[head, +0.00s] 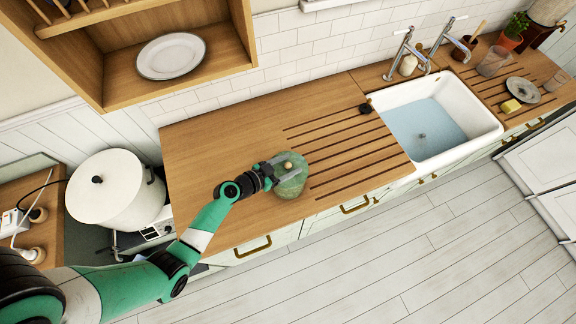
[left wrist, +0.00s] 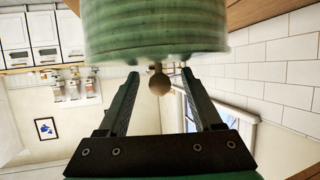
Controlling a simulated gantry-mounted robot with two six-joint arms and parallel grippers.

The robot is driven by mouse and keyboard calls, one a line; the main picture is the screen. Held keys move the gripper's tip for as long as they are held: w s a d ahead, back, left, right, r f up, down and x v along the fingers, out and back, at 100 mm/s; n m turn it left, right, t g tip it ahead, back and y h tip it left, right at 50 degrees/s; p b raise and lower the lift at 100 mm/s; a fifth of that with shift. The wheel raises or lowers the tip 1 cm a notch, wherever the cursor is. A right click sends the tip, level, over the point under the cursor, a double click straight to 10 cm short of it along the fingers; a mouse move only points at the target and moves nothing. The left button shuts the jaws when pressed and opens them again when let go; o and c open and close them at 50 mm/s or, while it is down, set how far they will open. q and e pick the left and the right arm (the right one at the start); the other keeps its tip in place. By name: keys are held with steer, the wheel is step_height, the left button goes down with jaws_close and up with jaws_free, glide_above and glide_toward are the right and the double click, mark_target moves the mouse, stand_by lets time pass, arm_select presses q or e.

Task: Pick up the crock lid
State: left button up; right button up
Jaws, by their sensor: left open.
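The green crock (head: 291,188) stands on the wooden counter, left of the drainer grooves. Its crock lid shows a small tan knob (head: 288,165) on top. My left gripper (head: 280,168) is at the top of the crock, with its fingers open on either side of the knob. In the left wrist view, the ribbed crock (left wrist: 155,30) fills the top, and the knob (left wrist: 159,82) shows between the two fingertips (left wrist: 160,73), with a gap on each side. The lid's rim is hard to make out. My right gripper is not in view.
A white sink (head: 480,120) with water lies to the right, with two taps behind it. A large white lidded pot (head: 118,200) stands at left. A wooden shelf with a plate (head: 171,56) hangs above. The counter (head: 215,140) around the crock is clear.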

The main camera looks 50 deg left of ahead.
mark_target(288, 165)
arm_select(q)
jaws_close()
steer(key=shift+r, duration=0.1)
stand_by(0.3)
steer(key=shift+r, duration=0.5)
steer(key=r+p, duration=0.1)
steer(key=r, duration=0.2)
steer(key=shift+s, duration=0.2)
steer(key=s+d+r, duration=0.1)
steer(key=s+r, duration=0.3)
steer(key=s, duration=0.2)
steer(key=s+d+r+p, duration=0.1)
steer(key=s+r, duration=0.4)
steer(key=s, duration=0.2)
steer(key=shift+s, duration=0.25)
